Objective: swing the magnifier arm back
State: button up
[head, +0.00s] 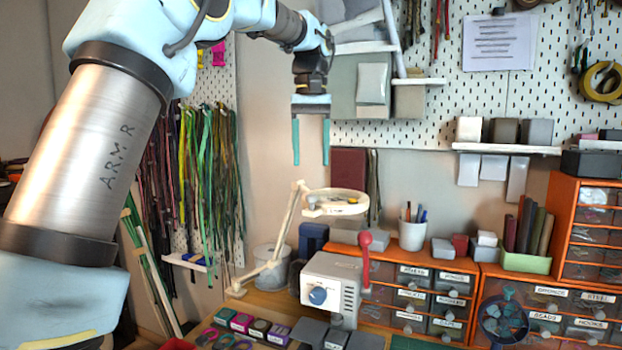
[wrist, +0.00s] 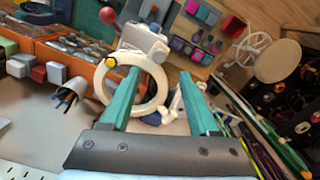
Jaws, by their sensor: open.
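The magnifier arm (head: 279,245) is a cream jointed arm that rises from the bench beside a grey machine. It ends in a round cream magnifier head (head: 336,203), which hangs over the area just behind the machine. My gripper (head: 311,142) points down with its two teal fingers apart and empty, above the magnifier head in the head view. In the wrist view, the magnifier ring (wrist: 131,83) lies beyond the left finger, which covers part of it. I cannot tell the exact gap between fingers and ring.
The grey machine (head: 331,283) with a red-knobbed lever (head: 365,240) stands close below the magnifier. Orange drawer units (head: 421,265) and a white pen cup (head: 412,236) are to the right. Hanging cords (head: 205,180) line the left wall. A small shelf (head: 505,148) juts from the pegboard.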

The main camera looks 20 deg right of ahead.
jog(key=shift+r, duration=1.4)
